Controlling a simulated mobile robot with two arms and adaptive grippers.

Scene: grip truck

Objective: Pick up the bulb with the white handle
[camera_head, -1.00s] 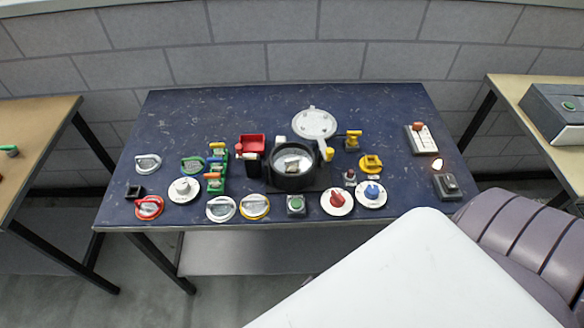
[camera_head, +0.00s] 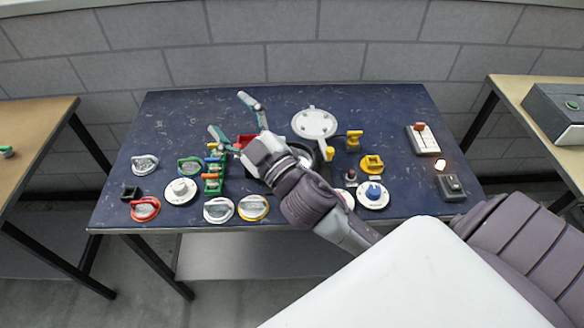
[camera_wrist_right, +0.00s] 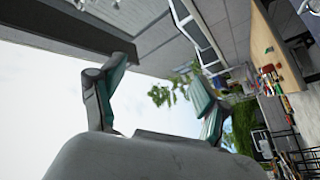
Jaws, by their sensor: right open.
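Two round, clear pieces with white handles are on the dark blue table: one white-handled bulb (camera_head: 146,164) at the left edge and another white-handled bulb (camera_head: 219,209) near the front edge. I cannot tell which one the task means. My right gripper (camera_head: 228,113) reaches in from the lower right, above the table's left-middle part. Its fingers are spread and empty, pointing up and left, apart from both pieces. The right wrist view shows its two open fingers (camera_wrist_right: 162,62) with nothing between them. My left gripper is not in view.
Similar pieces have red (camera_head: 146,208), green (camera_head: 191,166) and yellow (camera_head: 253,208) handles. A black pot, partly hidden by my right arm, stands by its pale lid (camera_head: 314,123). A switch box (camera_head: 423,139) is at the right. The table's back left is clear.

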